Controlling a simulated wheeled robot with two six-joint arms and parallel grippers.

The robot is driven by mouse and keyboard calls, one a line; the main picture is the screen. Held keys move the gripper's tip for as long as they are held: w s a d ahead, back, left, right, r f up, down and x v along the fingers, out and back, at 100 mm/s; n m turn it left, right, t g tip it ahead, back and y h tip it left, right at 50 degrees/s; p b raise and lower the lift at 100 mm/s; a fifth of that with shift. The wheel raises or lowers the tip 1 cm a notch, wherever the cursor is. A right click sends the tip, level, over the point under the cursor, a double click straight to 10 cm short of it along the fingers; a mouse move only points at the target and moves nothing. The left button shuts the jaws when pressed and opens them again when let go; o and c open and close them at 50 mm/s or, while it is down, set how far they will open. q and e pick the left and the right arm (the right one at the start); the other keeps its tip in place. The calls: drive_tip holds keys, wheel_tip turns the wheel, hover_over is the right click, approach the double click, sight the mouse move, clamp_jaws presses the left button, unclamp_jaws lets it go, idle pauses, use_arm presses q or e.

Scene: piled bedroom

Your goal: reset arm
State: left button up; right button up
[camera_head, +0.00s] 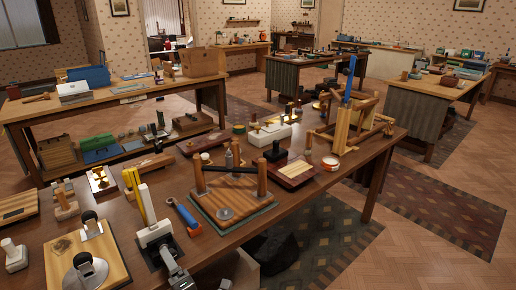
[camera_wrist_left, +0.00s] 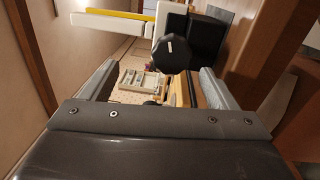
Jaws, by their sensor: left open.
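My left gripper (camera_head: 172,266) shows only in small part at the bottom of the head view, low over the front of the near workbench (camera_head: 290,222). In the left wrist view its two grey fingers (camera_wrist_left: 157,88) stand wide apart, with nothing held between them. A dark faceted knob (camera_wrist_left: 175,54) and a white piece with a yellow strip (camera_wrist_left: 115,22) appear beyond the fingertips. I cannot tell how near they are. My right gripper is in neither view.
The bench is crowded: a wooden board with posts (camera_head: 232,198), a blue roller-like tool (camera_head: 185,214), a wooden frame (camera_head: 352,122) and a board with knobs (camera_head: 60,262). Another bench (camera_head: 130,92) stands behind at left. Open floor (camera_head: 420,255) lies at right.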

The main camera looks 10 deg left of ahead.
use_arm(q)
drive_tip(key=shift+n+g+h, duration=0.3)
drive_tip(key=shift+w+a+f, duration=0.15)
drive_tip(key=shift+w+a, duration=0.25)
drive_tip(key=shift+w, duration=0.25)
drive_tip(key=shift+w+a+f, duration=0.15)
drive_tip(key=shift+w+a, duration=0.2)
drive_tip(key=shift+w, duration=0.35)
drive_tip(key=shift+w+a+f, duration=0.15)
drive_tip(key=shift+w+a, duration=0.25)
drive_tip(key=shift+w, duration=0.25)
drive_tip(key=shift+w+a, duration=0.1)
drive_tip(key=shift+a, duration=0.1)
drive_tip(key=shift+a+f+m, duration=0.1)
drive_tip(key=shift+m, duration=1.8)
